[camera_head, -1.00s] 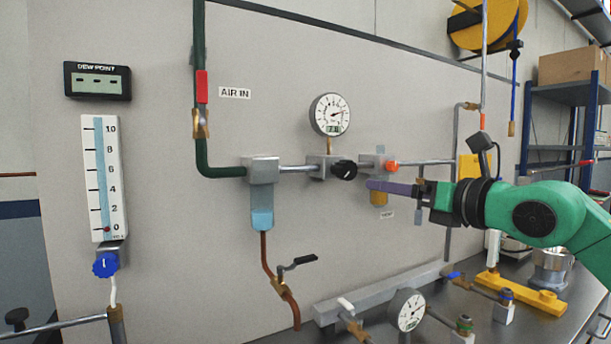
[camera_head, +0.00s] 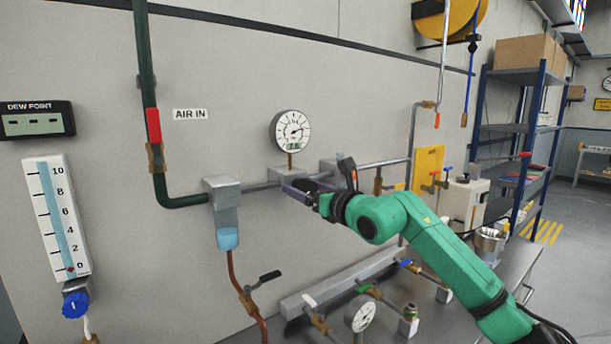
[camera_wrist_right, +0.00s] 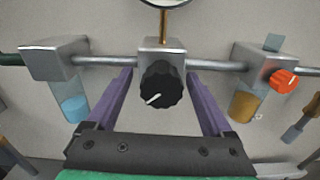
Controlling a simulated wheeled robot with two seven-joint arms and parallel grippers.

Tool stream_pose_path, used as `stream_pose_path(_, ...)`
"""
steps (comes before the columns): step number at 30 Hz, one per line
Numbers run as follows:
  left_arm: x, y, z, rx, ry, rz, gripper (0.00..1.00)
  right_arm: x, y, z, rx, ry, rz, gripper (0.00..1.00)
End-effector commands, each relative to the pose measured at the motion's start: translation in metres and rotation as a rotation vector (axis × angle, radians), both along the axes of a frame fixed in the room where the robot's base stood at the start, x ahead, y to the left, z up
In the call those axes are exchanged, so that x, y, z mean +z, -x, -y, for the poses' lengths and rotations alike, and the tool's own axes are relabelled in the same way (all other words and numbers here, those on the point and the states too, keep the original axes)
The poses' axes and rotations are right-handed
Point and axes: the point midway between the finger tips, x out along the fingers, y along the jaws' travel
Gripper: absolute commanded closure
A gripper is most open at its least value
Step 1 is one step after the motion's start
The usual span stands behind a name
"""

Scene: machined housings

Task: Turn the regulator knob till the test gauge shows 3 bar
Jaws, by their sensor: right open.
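The black regulator knob (camera_wrist_right: 160,88), with a white pointer line aimed lower left, is on a grey block in the right wrist view. My right gripper (camera_wrist_right: 158,76) is open, its purple fingers on either side of the knob with a visible gap at each side. In the head view this gripper (camera_head: 296,188) hides the knob. A round gauge (camera_head: 290,130) stands above the regulator block, needle pointing right and slightly up. A second gauge (camera_head: 361,313) sits low at the bench; its reading is too small to tell. Which is the test gauge is unclear. My left gripper is out of view.
A filter bowl with blue liquid (camera_wrist_right: 74,106) is left of the knob. An orange knob (camera_wrist_right: 284,80) and an amber bowl (camera_wrist_right: 245,104) are to its right. A pipe runs along the wall. A black-handled valve (camera_head: 262,279) is below left.

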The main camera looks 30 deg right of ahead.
Motion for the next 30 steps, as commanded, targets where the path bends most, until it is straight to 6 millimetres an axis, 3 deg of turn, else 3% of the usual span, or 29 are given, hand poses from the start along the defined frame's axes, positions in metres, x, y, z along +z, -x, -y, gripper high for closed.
stream_pose_path(6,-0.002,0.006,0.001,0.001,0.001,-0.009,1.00,-0.001,-0.001,0.000,-0.001,0.000,0.000,0.15)
stream_pose_path(12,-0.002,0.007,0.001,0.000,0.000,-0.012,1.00,-0.001,0.000,0.000,-0.001,-0.001,0.000,0.91)
stream_pose_path(13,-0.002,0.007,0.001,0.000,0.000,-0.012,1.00,-0.001,0.000,0.000,-0.001,-0.001,0.000,1.00)
stream_pose_path(23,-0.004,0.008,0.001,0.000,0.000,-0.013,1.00,-0.001,0.000,0.001,-0.001,0.036,0.006,1.00)
stream_pose_path(30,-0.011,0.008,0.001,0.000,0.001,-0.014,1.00,-0.002,0.000,0.001,-0.001,0.158,0.023,1.00)
